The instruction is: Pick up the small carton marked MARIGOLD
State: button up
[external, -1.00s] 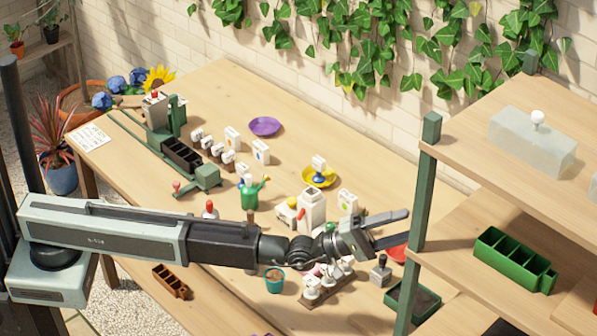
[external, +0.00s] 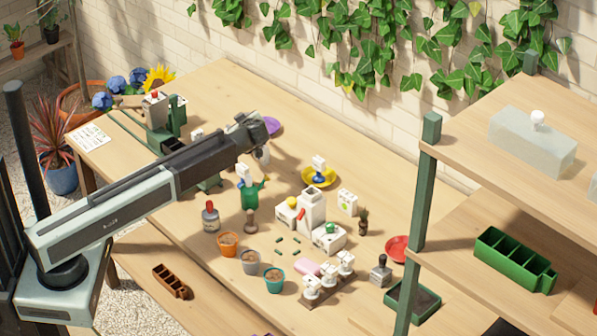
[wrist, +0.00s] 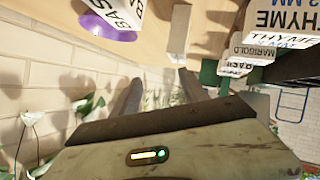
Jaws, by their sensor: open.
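The carton marked MARIGOLD (wrist: 252,51) shows in the wrist view at the upper right, between a larger THYME carton (wrist: 285,20) and one marked BASIL (wrist: 234,69). It lies to the right of my fingers, apart from them. My gripper (wrist: 158,88) is open, with a finger on each side of the view's middle. In the external view my gripper (external: 262,142) hangs over the back of the table, by the purple saucer (external: 273,126). My arm hides most of the carton group there; one white carton (external: 197,134) peeks out, its label unreadable.
The green rail device (external: 172,130) stands left of my gripper. The brick wall is close behind.

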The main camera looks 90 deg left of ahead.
jog(key=w+d+g+h, duration=0.1)
jog(key=w+d+g, duration=0.1)
jog(key=d, duration=0.5)
jog(key=b+x, duration=0.2)
jog(key=x, duration=0.2)
jog(key=f+b+x, duration=0.1)
jog(key=x, duration=0.3)
jog(key=shift+w+d+b, duration=0.15)
jog(key=shift+d+b, duration=0.1)
jog(key=shift+b, duration=0.1)
jog(key=shift+a, duration=0.2)
jog(key=shift+r, duration=0.15)
grip_shut()
